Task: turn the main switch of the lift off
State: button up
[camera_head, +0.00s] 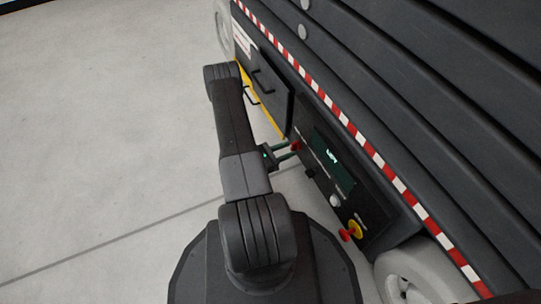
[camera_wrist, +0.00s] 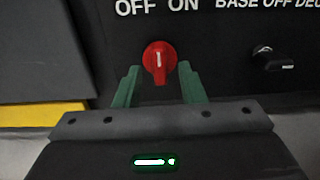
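The main switch is a red rotary knob (camera_wrist: 160,61) with a white line, on a dark panel under the words OFF and ON. The line stands roughly upright, between the two words; I cannot tell surely which it selects. In the head view the knob (camera_head: 297,145) is small beside my gripper's tips. My gripper (camera_wrist: 158,80) has two green fingers, open, one on each side of the knob in the wrist view. A gap shows between each finger and the knob. The head view shows my gripper (camera_head: 288,151) just left of the panel.
A small black selector (camera_wrist: 263,50) sits right of the knob, under BASE OFF text. The lift (camera_head: 430,100) has a lit screen (camera_head: 333,157), a white button (camera_head: 335,201), a red emergency stop (camera_head: 355,229) on yellow and a wheel (camera_head: 410,280). Open floor (camera_head: 90,130) lies left.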

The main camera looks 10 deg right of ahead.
jog(key=p+v, duration=0.3)
jog(key=v, duration=1)
dwell(0.4)
jog(key=shift+b+x, duration=1.7)
jog(key=shift+x, duration=5.2)
jog(key=shift+a, duration=0.1)
